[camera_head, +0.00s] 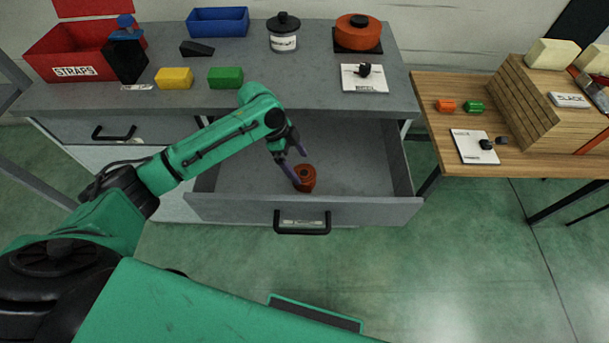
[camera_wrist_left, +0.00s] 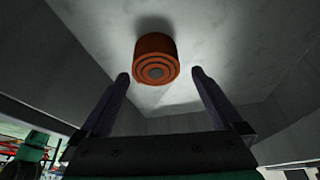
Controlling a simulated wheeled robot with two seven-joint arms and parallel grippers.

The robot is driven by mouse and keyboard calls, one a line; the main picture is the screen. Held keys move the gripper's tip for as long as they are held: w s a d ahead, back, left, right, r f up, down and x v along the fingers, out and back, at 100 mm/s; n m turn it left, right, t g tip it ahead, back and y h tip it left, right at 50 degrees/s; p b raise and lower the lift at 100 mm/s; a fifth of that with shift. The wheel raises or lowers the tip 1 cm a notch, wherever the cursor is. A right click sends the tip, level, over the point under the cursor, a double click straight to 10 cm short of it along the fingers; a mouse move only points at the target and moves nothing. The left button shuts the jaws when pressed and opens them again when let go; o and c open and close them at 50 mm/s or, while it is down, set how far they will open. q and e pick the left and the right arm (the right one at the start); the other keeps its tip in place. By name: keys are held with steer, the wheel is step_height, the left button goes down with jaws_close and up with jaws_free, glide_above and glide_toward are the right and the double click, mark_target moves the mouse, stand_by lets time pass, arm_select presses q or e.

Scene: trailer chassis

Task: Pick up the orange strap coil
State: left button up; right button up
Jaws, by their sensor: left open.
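The orange strap coil (camera_head: 305,178) stands inside the open drawer (camera_head: 360,160), close to its front panel. My left gripper (camera_head: 294,167) is in the drawer beside the coil, on its left in the head view. In the left wrist view, the coil (camera_wrist_left: 156,60) shows its ringed face just beyond the two open fingertips (camera_wrist_left: 161,76). The fingers are apart with nothing between them, and the coil lies a little ahead of them. My right gripper does not show.
The grey bench top (camera_head: 310,75) holds a red STRAPS bin (camera_head: 75,52), a blue tray (camera_head: 218,22), a yellow block (camera_head: 174,78), a green block (camera_head: 225,77) and a red-orange round pot (camera_head: 358,32). A wooden table (camera_head: 430,95) stands right. The rest of the drawer is bare.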

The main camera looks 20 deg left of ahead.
mark_target(302, 173)
arm_select(q)
steer(key=x, duration=0.4)
steer(key=shift+s+f+p, duration=0.2)
steer(key=shift+s+p, duration=0.15)
steer(key=shift+w+f, duration=0.1)
steer(key=shift+f, duration=0.15)
steer(key=shift+r, duration=0.1)
steer(key=c, duration=1.4)
